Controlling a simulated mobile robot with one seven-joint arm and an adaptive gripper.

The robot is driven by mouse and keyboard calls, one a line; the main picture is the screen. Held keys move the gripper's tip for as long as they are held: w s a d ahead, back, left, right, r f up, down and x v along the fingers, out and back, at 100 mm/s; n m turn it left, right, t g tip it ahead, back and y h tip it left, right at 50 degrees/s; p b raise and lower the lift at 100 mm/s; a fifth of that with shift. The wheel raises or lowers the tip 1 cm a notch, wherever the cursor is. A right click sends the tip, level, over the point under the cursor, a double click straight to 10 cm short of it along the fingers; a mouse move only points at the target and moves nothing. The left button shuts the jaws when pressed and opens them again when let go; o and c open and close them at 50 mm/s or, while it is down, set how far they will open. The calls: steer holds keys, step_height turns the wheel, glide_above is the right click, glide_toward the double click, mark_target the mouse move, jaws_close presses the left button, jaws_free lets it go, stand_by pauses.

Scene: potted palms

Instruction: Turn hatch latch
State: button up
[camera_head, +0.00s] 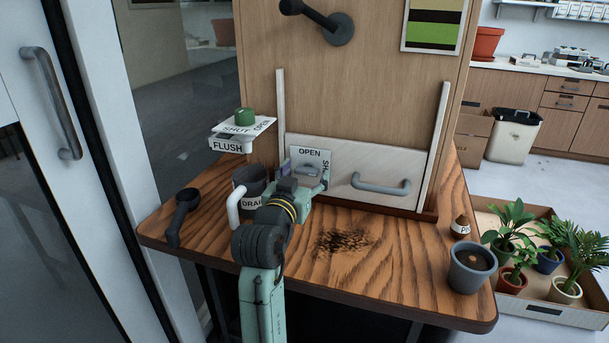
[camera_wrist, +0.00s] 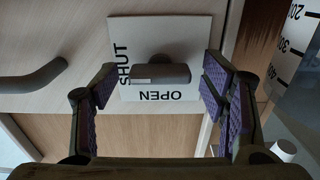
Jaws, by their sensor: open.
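The hatch (camera_head: 345,165) is a pale panel with a grey bar handle (camera_head: 380,186), set low in an upright wooden board between two light rails. At its left is a white latch plate (camera_head: 309,153), marked OPEN along the top and SHUT down the right side. The grey latch (camera_wrist: 160,72) is a short bar, lying level across the plate in the wrist view, where the plate appears upside down. My gripper (camera_wrist: 158,84) is open, its purple-padded fingers on either side of the latch with gaps visible. In the head view my gripper (camera_head: 306,186) partly covers the plate.
Left of my arm stand a dark container (camera_head: 250,181) with a DRAIN label, a black scoop (camera_head: 182,214) and a FLUSH stand (camera_head: 232,145) with a green knob. A grey pot (camera_head: 471,267) is at the table's right. The table's middle is clear except for spilled soil (camera_head: 345,241).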

steer(key=v, duration=1.2)
